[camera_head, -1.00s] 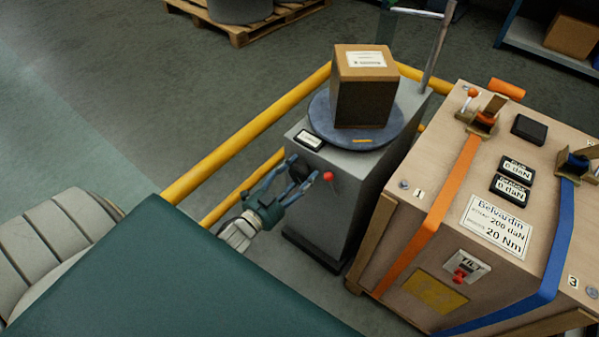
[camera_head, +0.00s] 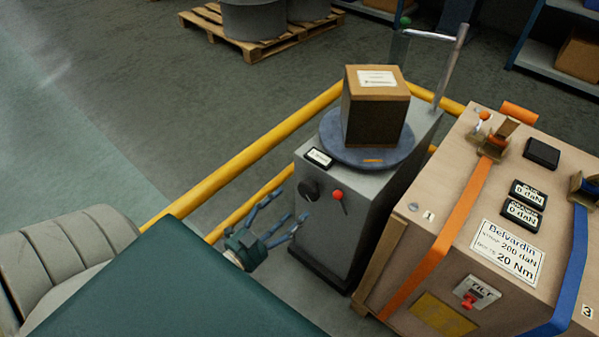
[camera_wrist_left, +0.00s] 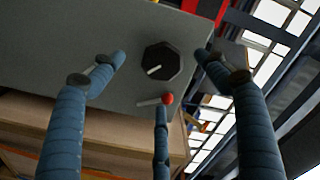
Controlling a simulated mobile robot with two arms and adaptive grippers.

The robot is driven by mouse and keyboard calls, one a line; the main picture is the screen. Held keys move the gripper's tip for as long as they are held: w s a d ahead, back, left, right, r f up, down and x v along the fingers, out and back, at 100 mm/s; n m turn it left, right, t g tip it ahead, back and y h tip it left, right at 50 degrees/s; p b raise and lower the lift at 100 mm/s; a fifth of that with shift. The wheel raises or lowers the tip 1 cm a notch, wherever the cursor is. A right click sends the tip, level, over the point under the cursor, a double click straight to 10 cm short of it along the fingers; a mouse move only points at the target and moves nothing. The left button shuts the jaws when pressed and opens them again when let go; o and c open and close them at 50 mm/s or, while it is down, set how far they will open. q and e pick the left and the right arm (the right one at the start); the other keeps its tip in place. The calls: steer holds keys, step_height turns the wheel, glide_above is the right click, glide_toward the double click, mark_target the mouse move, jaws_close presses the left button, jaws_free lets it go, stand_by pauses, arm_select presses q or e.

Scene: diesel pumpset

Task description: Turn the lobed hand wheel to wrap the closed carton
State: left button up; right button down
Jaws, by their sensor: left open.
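The black lobed hand wheel (camera_head: 309,191) is on the front face of a grey machine (camera_head: 327,224); it also shows in the left wrist view (camera_wrist_left: 162,62) with a white pointer line. The closed carton (camera_head: 374,112) stands upright on the blue-grey round turntable (camera_head: 336,150) on top, a white label on its lid. I cannot tell whether film is on it. My left gripper (camera_head: 291,206) is open and empty, below and in front of the wheel, apart from it. In the left wrist view its fingers (camera_wrist_left: 160,57) spread either side of the wheel. My right gripper is not in view.
A red-knobbed lever (camera_head: 338,195) sits close right of the wheel, near the lower finger in the wrist view. A wooden crate (camera_head: 441,262) with orange and blue straps stands close on the right. Yellow rails (camera_head: 246,147) run behind the machine. A metal post (camera_head: 451,68) rises behind the carton.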

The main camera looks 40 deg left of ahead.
arm_select(q)
steer(key=s, duration=0.3)
steer(key=shift+s+a, duration=0.2)
steer(key=shift+s, duration=0.05)
steer(key=shift+c, duration=0.2)
stand_by(0.9)
